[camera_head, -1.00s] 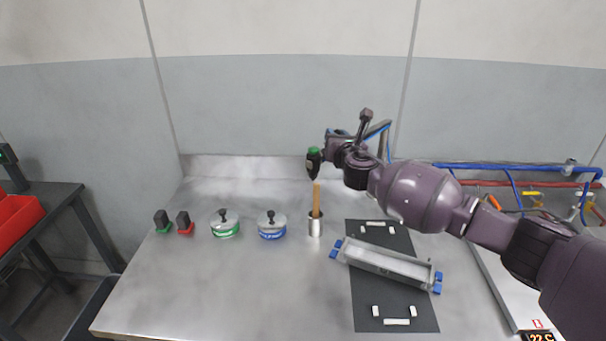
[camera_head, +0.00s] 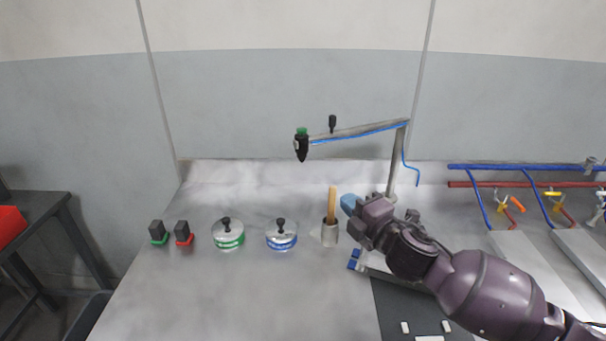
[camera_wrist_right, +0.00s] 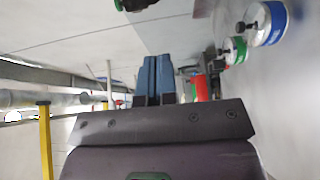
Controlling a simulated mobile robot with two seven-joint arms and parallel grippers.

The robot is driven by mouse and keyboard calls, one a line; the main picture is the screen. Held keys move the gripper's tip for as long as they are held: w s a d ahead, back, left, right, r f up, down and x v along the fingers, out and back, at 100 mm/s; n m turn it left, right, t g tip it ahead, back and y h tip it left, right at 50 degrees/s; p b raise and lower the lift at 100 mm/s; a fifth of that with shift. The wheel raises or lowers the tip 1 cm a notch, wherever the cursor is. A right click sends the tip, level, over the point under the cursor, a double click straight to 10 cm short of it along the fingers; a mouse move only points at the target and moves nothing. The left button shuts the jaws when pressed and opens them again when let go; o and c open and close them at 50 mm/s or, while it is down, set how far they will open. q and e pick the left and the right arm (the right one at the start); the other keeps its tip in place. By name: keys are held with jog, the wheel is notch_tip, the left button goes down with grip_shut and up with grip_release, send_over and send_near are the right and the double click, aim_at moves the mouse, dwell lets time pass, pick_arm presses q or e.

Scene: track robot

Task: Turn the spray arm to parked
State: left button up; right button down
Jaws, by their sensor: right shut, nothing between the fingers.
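The spray arm (camera_head: 358,131) is a grey bar with a blue hose, reaching left from the top of an upright post (camera_head: 397,165) at the back of the bench. A black spray head with a green top (camera_head: 301,146) hangs at its left end. A black knob (camera_head: 332,123) stands up on the bar. My right gripper (camera_head: 349,204) is below the bar, apart from it, beside the metal cup. Its blue fingers also show in the right wrist view (camera_wrist_right: 156,78), shut and empty. My left gripper is in neither view.
The metal cup (camera_head: 329,237) holds a wooden stick. Lidded pots with a green band (camera_head: 228,234) and a blue band (camera_head: 281,235) stand left of it. A dark mat (camera_head: 392,309) and a tray are partly hidden by my right arm. Piping (camera_head: 520,168) is at right.

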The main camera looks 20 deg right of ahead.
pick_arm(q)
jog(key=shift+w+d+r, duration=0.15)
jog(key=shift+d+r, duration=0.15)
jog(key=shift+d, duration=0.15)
pick_arm(e)
jog(key=x, duration=1.3)
jog(key=shift+w+r, duration=0.15)
jog(key=shift+w, duration=0.15)
